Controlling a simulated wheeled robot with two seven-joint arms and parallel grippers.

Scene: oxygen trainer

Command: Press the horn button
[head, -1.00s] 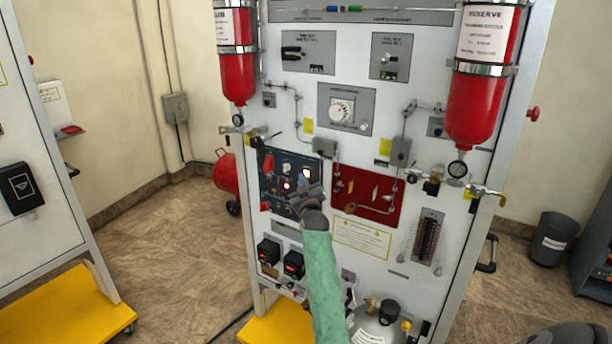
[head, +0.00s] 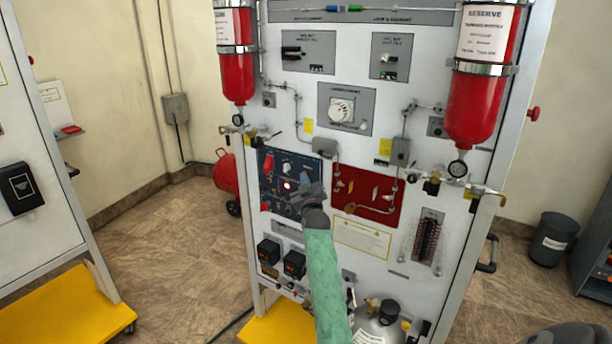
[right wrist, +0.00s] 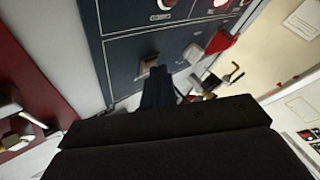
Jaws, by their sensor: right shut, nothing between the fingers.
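The dark blue control panel (head: 272,165) is on the left middle of the white trainer board, with a glowing red light (head: 288,185) and several knobs. I cannot tell which of its controls is the horn button. My right gripper (head: 304,193) is at the panel's lower right and covers part of it. In the right wrist view the shut, empty fingers (right wrist: 157,78) reach to the dark blue panel (right wrist: 122,60), close beside a small metallic control (right wrist: 148,64). Whether they touch it cannot be told. My left gripper is out of view.
A dark red panel (head: 381,190) with fittings is just right of the blue one. Red cylinders (head: 474,110) and brass valves project from the board. Two black boxed gauges (head: 294,264) sit below. A yellow base (head: 275,325) sticks out at the bottom.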

